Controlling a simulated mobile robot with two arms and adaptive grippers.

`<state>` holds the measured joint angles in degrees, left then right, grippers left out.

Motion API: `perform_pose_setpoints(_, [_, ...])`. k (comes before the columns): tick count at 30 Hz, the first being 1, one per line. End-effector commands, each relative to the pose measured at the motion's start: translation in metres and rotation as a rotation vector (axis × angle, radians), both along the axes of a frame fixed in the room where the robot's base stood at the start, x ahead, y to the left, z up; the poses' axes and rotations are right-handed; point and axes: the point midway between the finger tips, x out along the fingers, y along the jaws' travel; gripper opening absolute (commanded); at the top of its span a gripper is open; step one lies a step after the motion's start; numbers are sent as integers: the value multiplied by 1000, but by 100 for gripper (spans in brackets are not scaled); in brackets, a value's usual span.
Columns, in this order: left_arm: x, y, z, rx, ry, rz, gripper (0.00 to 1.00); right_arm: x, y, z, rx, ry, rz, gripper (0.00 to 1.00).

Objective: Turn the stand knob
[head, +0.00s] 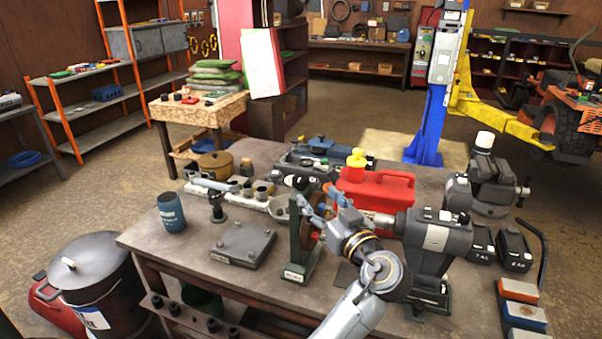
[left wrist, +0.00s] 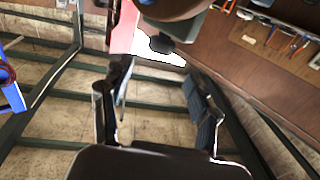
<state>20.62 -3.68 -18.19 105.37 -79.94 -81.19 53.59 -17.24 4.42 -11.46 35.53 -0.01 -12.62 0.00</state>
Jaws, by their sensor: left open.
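A dark green stand (head: 298,262) with a brown round part in its frame stands on the workbench (head: 180,245). My left gripper (head: 318,201) is at the top of this stand, its fingers spread and nothing seen between them. The arm partly covers the stand's right side, and I cannot make out a knob there in the head view. In the left wrist view, the open left gripper (left wrist: 160,105) shows two separate fingers. A small dark knob-like part (left wrist: 162,44) hangs under a rounded body at the top, beyond the fingers; I cannot tell whether it belongs to the stand.
A red fuel can (head: 375,190) stands behind the gripper, and a grey power tool (head: 430,238) lies close on its right. A flat dark plate (head: 240,246) and a blue cup (head: 171,212) stand to the left. Some bench top is bare between them.

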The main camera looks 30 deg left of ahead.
Motion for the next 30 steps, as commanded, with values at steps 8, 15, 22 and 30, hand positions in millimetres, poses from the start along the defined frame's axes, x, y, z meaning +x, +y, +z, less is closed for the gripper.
perform_pose_setpoints(8, [31, 53, 6, 4, 5, 3, 60, 0, -2, 34, -2, 0, 0, 0])
perform_pose_setpoints(15, [48, 79, 2, 1, 3, 0, 60, 1, -4, 46, -5, -1, 0, 0])
perform_pose_setpoints(22, [51, 85, 0, -1, 2, -1, 60, 1, -4, 47, -5, -1, 1, 0])
perform_pose_setpoints(30, [51, 84, 0, -1, 2, -1, 40, 1, -4, 47, -5, -1, 1, 0])
